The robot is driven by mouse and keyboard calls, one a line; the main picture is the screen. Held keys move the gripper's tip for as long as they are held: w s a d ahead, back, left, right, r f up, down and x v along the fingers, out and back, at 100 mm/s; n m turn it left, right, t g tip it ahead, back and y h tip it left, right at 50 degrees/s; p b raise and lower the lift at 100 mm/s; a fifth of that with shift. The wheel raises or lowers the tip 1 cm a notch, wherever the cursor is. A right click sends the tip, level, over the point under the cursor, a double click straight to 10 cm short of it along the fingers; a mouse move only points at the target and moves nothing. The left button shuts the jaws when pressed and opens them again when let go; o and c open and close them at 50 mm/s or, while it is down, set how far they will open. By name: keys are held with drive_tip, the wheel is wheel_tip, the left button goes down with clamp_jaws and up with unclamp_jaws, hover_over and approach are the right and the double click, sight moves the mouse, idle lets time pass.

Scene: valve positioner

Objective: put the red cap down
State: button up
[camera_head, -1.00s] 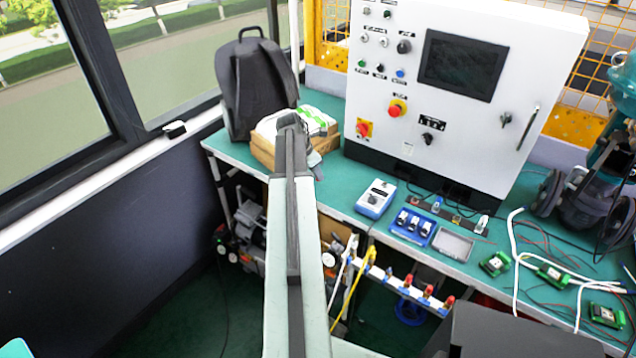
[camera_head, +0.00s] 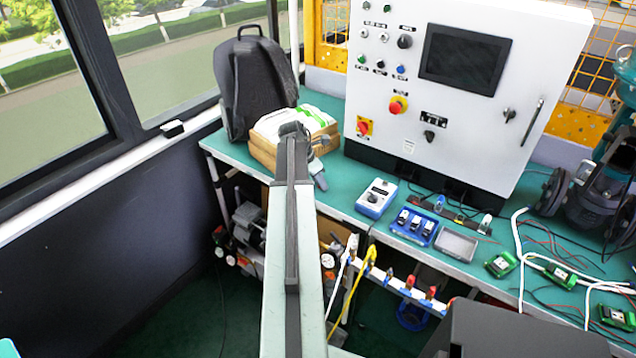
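My arm reaches from the bottom middle towards the bench's left part. The end of my gripper (camera_head: 319,176) shows only partly, beyond the arm's elbow and in front of the wooden box. Its fingertips are too small and hidden to tell whether they are open or shut. I see no red cap in it. Small red-topped fittings (camera_head: 431,293) stand on a white pipe below the bench's front edge, right of my arm. I cannot tell whether one of them is the red cap.
The green bench (camera_head: 341,196) carries a backpack (camera_head: 258,85), a wooden box (camera_head: 262,152), a white control cabinet (camera_head: 376,68), a blue meter (camera_head: 376,198), a blue tray (camera_head: 414,226) and a grey tray (camera_head: 455,245). Cables and green boards crowd the right.

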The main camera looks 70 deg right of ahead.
drive_tip(key=shift+r, duration=0.1)
drive_tip(key=shift+r+p, duration=0.25)
drive_tip(key=shift+p, duration=0.1)
drive_tip(key=p+v, duration=1)
drive_tip(key=v, duration=0.1)
drive_tip(key=shift+r+p, duration=0.3)
drive_tip(key=shift+p, duration=0.05)
drive_tip(key=shift+w+a, duration=0.15)
drive_tip(key=shift+w, duration=0.05)
